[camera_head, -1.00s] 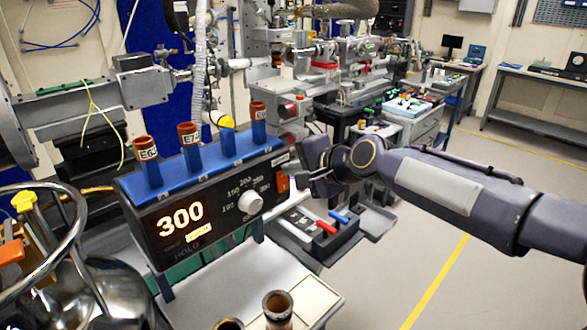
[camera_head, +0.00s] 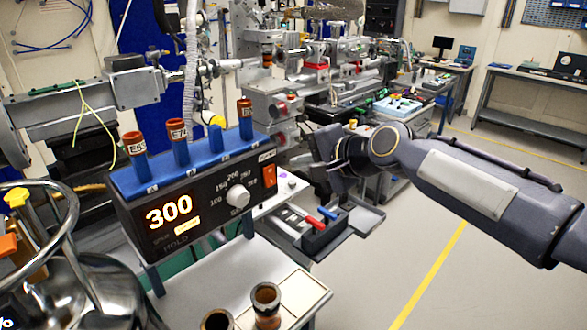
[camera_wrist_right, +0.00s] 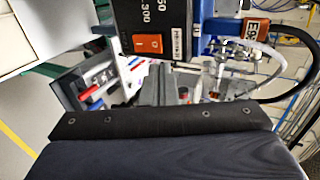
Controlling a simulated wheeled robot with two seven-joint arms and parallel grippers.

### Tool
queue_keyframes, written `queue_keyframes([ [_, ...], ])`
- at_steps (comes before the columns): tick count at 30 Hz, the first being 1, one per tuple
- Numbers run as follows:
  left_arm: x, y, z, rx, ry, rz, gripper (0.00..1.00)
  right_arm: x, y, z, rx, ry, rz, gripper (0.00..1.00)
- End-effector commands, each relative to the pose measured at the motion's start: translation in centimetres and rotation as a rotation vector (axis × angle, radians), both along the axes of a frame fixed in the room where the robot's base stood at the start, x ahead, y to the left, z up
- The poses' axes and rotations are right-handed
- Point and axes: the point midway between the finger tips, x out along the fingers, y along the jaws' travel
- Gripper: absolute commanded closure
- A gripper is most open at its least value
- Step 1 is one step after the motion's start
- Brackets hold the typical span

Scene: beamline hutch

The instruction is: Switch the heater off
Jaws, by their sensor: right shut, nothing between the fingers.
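The heater (camera_head: 205,205) is a black box with a blue top, left of centre in the head view. Its lit display (camera_head: 169,211) reads 300, and a pale round knob (camera_head: 237,196) sits to the right of it. The orange rocker switch (camera_head: 269,176) is at the panel's right end; it also shows in the wrist view (camera_wrist_right: 148,45). Which side of it is pressed I cannot tell. My right gripper (camera_head: 322,172) is shut and empty, to the right of the switch with a gap between. Its fingers show in the wrist view (camera_wrist_right: 162,90). My left gripper is out of view.
Tubes with orange tops (camera_head: 179,142) stand in the heater's blue top. Brown cups (camera_head: 265,300) stand on the white table in front. A tray with red and blue handles (camera_head: 318,228) lies below my right gripper. A shiny steel vessel (camera_head: 85,285) is at the lower left.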

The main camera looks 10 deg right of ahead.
Motion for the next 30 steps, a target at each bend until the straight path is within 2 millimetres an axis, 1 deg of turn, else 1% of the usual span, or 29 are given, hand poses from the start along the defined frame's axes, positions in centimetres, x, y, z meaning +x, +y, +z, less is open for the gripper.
queue_keyframes([
  [1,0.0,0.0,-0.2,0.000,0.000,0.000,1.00,-0.6,-0.5,0.7,0.001,-0.006,-0.003,1.00],
  [3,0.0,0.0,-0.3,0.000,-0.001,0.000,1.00,-1.5,-1.1,1.5,0.000,-0.006,-0.004,1.00],
  [9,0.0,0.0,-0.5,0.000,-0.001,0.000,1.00,-3.4,-2.4,3.3,0.001,-0.004,-0.003,1.00],
  [15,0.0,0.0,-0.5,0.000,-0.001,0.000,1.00,-4.0,-2.7,3.9,0.001,-0.001,-0.001,1.00],
  [22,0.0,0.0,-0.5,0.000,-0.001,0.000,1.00,-4.1,-2.7,3.9,0.001,-0.001,-0.001,1.00],
  [24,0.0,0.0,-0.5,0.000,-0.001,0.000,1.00,-4.1,-2.8,3.9,-0.002,0.000,0.000,1.00],
  [26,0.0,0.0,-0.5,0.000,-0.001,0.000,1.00,-4.7,-3.0,3.4,-0.025,-0.001,0.006,1.00],
  [29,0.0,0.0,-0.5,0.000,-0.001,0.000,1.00,-7.2,-4.0,1.2,-0.125,-0.002,0.039,1.00],
  [30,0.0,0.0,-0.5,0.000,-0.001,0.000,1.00,-8.8,-4.5,-0.2,-0.188,-0.002,0.063,1.00],
])
